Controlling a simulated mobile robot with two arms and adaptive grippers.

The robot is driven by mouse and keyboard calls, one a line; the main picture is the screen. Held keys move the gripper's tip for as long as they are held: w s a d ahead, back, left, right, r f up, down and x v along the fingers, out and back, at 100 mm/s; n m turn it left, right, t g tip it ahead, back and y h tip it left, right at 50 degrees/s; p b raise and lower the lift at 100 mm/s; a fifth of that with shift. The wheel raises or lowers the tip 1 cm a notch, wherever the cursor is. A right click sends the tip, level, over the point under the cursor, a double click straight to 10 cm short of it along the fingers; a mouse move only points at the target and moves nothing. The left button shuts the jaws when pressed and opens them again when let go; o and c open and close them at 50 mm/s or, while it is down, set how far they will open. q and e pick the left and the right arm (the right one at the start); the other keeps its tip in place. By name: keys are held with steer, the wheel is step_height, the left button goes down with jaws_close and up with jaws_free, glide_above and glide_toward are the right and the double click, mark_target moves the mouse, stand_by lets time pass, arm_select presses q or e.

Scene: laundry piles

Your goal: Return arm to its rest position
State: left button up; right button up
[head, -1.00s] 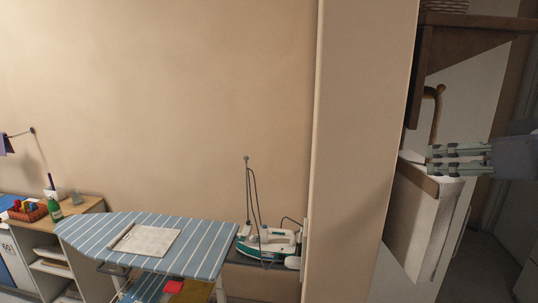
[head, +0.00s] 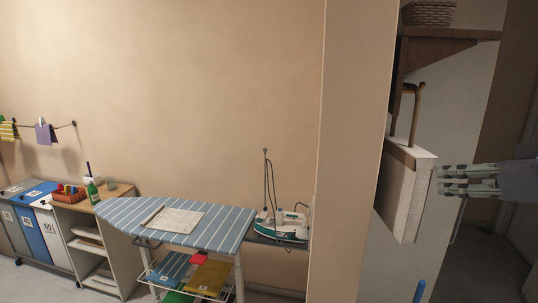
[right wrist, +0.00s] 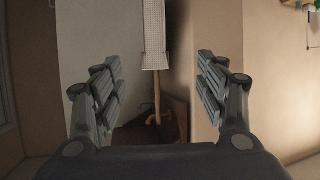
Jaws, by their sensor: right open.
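My right gripper (head: 470,180) comes in from the right edge in the head view, beside a white box-like thing with a brown edge (head: 404,195) on the wall. I cannot tell from the head view whether they touch. In the right wrist view the gripper (right wrist: 160,95) has its two fingers wide apart with nothing between them. A pale patterned panel (right wrist: 154,35) and a wooden hook-like piece (right wrist: 156,112) show beyond the fingers. My left gripper is not in view.
A striped ironing board (head: 185,222) stands at the lower middle, with an iron (head: 283,226) at its right. A wall corner (head: 352,130) juts out left of my right gripper. A wooden shelf (head: 440,44) with a basket (head: 428,13) is above. Bins (head: 38,228) stand at left.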

steer(key=s+a+f+n+g, duration=0.1)
steer(key=a+f+g, duration=0.3)
steer(key=f, duration=1.3)
steer(key=s+a+f+n+g, duration=0.1)
steer(key=a+f, duration=0.5)
steer(key=f, duration=1.1)
steer(key=s+a+f+g, duration=0.2)
steer(key=s+f, duration=0.6)
steer(key=s, duration=0.2)
steer(key=s+a+f+g, duration=0.2)
steer(key=s+f, duration=0.6)
steer(key=s, duration=0.3)
step_height(320, 180, down, 32)
steer(key=s+g+b, duration=0.1)
steer(key=g+b, duration=0.1)
steer(key=b, duration=0.4)
arm_select(q)
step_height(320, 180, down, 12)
steer(key=b, duration=0.5)
steer(key=shift+b, duration=0.35)
arm_select(e)
steer(key=s+d+f, duration=0.1)
steer(key=s+f, duration=0.7)
steer(key=f, duration=0.3)
steer(key=s+d+f+g, duration=0.1)
steer(key=s+d+f, duration=0.1)
steer(key=s+f, duration=0.7)
step_height(320, 180, down, 2)
steer(key=shift+s+d+f, duration=0.2)
steer(key=shift+s+d, duration=0.05)
